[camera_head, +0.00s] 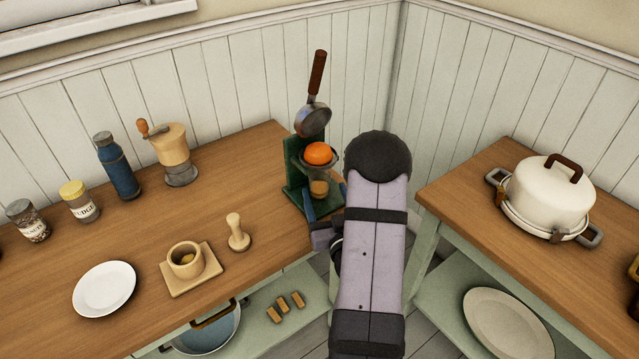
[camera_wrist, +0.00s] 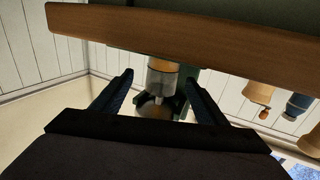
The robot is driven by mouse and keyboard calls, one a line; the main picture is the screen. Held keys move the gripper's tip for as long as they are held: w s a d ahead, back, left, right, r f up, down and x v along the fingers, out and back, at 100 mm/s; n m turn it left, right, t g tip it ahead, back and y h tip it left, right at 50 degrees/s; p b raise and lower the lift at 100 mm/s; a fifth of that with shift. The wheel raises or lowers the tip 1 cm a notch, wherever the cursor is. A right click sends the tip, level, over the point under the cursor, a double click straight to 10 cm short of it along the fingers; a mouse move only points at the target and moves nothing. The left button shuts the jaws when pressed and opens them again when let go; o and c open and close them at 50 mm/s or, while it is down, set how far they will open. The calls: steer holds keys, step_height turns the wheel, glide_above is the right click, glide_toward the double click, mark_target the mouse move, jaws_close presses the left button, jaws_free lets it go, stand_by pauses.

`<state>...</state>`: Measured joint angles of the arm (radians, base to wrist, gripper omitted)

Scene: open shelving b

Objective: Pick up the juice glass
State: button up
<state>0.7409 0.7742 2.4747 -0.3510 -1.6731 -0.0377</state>
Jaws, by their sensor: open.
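The juice glass (camera_head: 319,187) is a small clear glass with orange juice in its lower part. It stands on the base of a green juicer stand (camera_head: 293,172), under a cup that holds an orange half (camera_head: 318,153). The wrist view is upside down; there the glass (camera_wrist: 163,78) shows straight ahead between the fingers. My gripper (camera_head: 323,207) is open and empty at the counter's edge, in front of the glass. Its two dark blue fingers (camera_wrist: 160,77) point toward the glass from either side. I cannot tell whether the fingertips reach beside it.
The juicer's raised lever (camera_head: 315,95) stands above the glass. A wooden tamper (camera_head: 236,232), a cup (camera_head: 186,259) on a board and a plate (camera_head: 104,289) lie to the left. A grinder (camera_head: 172,152) and blue bottle (camera_head: 117,165) stand behind. A pot (camera_head: 549,195) stands right.

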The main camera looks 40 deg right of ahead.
mark_target(322, 190)
steer(key=shift+a+p+x, duration=0.1)
steer(key=shift+p+x, duration=0.3)
steer(key=shift+x, duration=0.7)
steer(key=shift+a+p+x, duration=0.15)
steer(key=shift+p+x, duration=0.25)
steer(key=shift+x, duration=0.7)
steer(key=shift+w+d, duration=0.15)
steer(key=shift+w, duration=0.25)
steer(key=shift+r, duration=0.1)
steer(key=c, duration=1.2)
